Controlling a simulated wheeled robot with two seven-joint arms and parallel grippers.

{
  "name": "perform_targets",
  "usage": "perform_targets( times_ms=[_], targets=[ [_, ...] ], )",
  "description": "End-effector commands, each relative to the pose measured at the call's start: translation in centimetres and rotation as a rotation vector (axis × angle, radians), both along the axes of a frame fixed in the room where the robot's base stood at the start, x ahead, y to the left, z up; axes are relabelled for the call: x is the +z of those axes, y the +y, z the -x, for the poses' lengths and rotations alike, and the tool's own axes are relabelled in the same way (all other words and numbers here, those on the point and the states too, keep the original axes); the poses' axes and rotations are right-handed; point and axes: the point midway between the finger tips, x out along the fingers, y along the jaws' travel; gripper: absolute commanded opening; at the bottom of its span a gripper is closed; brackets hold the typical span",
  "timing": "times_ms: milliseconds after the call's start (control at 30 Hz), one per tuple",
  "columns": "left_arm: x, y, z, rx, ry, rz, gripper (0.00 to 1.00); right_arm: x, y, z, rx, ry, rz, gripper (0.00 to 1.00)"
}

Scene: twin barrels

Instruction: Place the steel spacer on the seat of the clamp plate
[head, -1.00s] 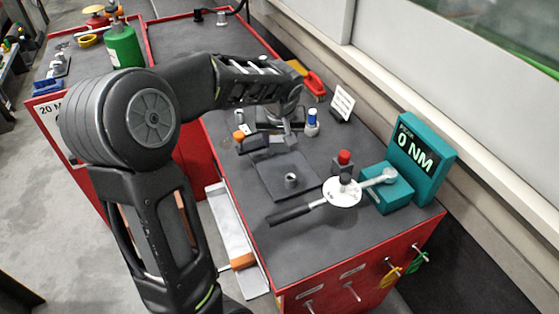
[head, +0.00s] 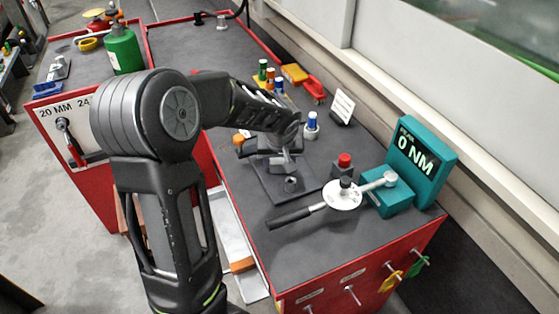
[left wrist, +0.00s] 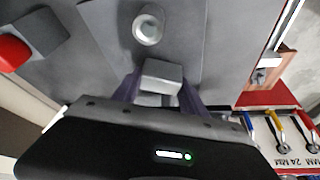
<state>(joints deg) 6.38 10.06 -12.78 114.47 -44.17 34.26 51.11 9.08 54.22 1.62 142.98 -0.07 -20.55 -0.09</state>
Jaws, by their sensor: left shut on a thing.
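My left gripper (head: 281,158) is shut on a small grey block, the steel spacer (left wrist: 162,72), which shows between the fingers in the left wrist view. In the head view the gripper hangs over the back part of the dark square clamp plate (head: 262,184). A short round metal post with a hollow top (head: 291,184) stands on the plate, in front of the gripper. In the left wrist view this post (left wrist: 148,25) is just beyond the spacer and apart from it. The gap between spacer and plate is hard to judge. My right gripper is not in view.
A torque tool with a white disc (head: 342,193) and black handle lies right of the plate, by the teal 0 NM meter (head: 418,165). A red-topped block (head: 344,160) and blue-capped bottle (head: 311,124) stand behind. The bench front is clear.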

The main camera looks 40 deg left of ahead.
Motion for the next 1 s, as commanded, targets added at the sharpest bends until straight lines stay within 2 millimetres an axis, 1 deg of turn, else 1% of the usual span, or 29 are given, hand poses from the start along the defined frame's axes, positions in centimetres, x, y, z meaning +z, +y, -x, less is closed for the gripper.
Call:
perform_targets(
  times_ms=[133, 267, 300, 533, 567, 833, 933, 1000],
  targets=[
    [0.1, 0.0, -0.1, 0.0, -0.003, -0.001, 0.0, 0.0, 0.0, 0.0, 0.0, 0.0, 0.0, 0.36],
    [-0.2, 0.0, -0.1, 0.0, -0.002, -0.001, 0.0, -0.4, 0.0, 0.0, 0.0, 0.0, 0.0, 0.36],
    [-0.2, 0.0, 0.0, 0.0, 0.0, 0.0, 0.51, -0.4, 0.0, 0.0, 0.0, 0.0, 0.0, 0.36],
    [-0.2, 0.0, 0.0, 0.0, 0.001, -0.001, 0.7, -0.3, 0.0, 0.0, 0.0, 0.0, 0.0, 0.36],
    [-0.2, 0.0, 0.0, 0.0, 0.001, -0.001, 0.72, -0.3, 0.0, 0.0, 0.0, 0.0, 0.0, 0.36],
    [-0.1, 0.0, 0.0, 0.0, 0.001, -0.001, 0.72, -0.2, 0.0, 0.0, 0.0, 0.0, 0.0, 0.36],
    [0.3, 0.0, 0.0, 0.0, 0.0, 0.0, 0.72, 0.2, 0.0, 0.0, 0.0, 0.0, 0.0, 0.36],
    [0.9, -0.2, 0.2, 0.0, -0.001, -0.001, 0.72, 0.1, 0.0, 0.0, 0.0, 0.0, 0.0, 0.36]
  ],
)
